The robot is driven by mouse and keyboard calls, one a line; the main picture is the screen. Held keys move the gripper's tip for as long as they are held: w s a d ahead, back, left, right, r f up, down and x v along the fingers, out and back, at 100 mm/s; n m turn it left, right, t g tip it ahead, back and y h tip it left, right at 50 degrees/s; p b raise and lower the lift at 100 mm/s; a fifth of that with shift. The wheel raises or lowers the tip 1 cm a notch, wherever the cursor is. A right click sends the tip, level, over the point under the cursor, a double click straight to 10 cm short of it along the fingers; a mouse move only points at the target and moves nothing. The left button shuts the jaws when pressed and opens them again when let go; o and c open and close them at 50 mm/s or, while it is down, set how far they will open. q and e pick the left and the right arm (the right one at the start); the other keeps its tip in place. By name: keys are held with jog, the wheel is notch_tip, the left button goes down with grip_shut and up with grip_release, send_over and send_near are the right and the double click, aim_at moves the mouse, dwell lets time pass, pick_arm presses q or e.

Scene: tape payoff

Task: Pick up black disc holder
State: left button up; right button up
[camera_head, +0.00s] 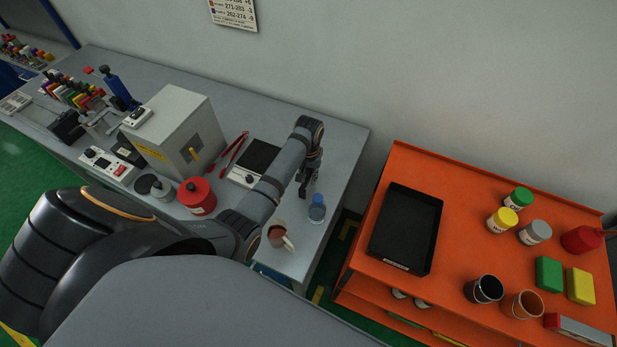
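A low round dark piece (153,187) with a pale part sits on the grey bench, left of a red pot; it looks most like the black disc holder, but I cannot be sure. My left arm reaches across the bench from the lower left. My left gripper (308,187) points down over the right part of the bench, well to the right of the dark round piece and just above a small blue bottle. Its fingers are small and dark, so their opening is unclear. I see nothing clearly held. My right gripper is not in view.
The red pot (197,195), a grey box (177,125), red tongs (236,149) and a scale (257,161) stand on the bench. The blue bottle (317,209) and a mug (277,235) are near its right end. An orange cart (460,220) carries a black tray (407,228), jars and cups.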

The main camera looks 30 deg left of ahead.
aim_at(309, 170)
pick_arm(q)
grip_shut()
jog(key=shift+w+r, duration=0.1)
jog(key=shift+r, duration=0.2)
notch_tip(309, 170, up, 2)
jog(key=shift+r, duration=0.25)
jog(key=s+a+r+b, duration=0.3)
jog(key=s+a+r, duration=0.5)
jog(key=a+r, duration=0.2)
jog(key=shift+s+a, duration=0.2)
jog(key=shift+a, duration=0.5)
